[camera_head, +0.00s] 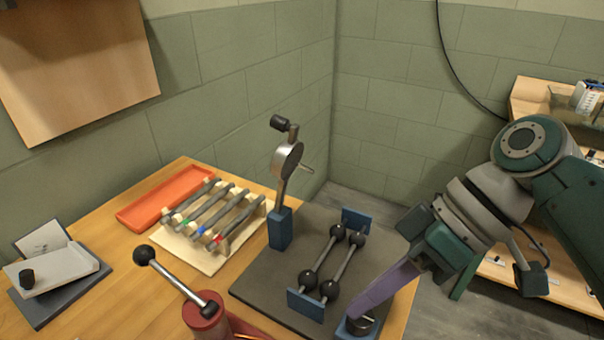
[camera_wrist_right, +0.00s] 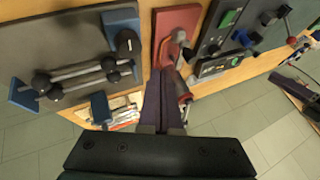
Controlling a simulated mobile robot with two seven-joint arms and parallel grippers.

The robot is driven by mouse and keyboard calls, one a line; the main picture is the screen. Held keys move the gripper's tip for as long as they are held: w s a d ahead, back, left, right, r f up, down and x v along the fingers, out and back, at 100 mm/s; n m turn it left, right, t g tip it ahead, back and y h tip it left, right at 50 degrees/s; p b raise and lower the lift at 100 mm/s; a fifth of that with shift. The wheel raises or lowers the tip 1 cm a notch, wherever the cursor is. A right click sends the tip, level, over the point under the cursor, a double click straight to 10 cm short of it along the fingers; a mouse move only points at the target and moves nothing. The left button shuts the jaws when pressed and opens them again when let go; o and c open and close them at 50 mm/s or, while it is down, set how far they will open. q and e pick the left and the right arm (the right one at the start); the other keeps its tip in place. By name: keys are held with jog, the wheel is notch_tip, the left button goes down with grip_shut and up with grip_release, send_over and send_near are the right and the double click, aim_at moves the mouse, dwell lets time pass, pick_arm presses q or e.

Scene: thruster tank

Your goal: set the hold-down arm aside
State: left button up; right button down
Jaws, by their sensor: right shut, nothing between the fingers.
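I cannot tell for sure which part is the hold-down arm. A lever with a black ball end (camera_head: 178,276) slants over a red base (camera_head: 204,316), which also shows in the wrist view (camera_wrist_right: 176,24). Two rods with black balls (camera_head: 333,262) lie across a dark mat (camera_head: 262,282) between blue end blocks. A blue block with a dark round knob (camera_head: 360,323) stands at the mat's front right corner; the wrist view shows it too (camera_wrist_right: 126,42). My right gripper (camera_head: 357,310) has long purple fingers, shut and empty, appearing close to that knob in the head view; contact is unclear. My left gripper is out of view.
A dial gauge (camera_head: 287,158) stands on a blue post on the mat. A rack of several rods (camera_head: 214,214) and an orange tray (camera_head: 160,203) are behind. A grey device (camera_head: 56,273) is at left. Bare wood shows left of the red base.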

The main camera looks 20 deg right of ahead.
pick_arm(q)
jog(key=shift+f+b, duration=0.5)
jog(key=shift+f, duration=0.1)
pick_arm(e)
jog(key=x, duration=0.6)
pick_arm(q)
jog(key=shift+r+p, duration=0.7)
jog(key=shift+p, duration=0.05)
pick_arm(e)
jog(key=shift+s+a+r, duration=0.15)
jog(key=shift+s+a, duration=0.15)
jog(key=shift+a, duration=0.25)
jog(key=shift+s+a+r, duration=0.15)
jog(key=shift+s+a, duration=0.15)
jog(key=shift+a, duration=0.25)
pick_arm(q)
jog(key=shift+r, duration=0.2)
pick_arm(e)
jog(key=shift+s+a+f, duration=0.1)
jog(key=shift+s+a, duration=0.2)
jog(key=shift+a, duration=0.3)
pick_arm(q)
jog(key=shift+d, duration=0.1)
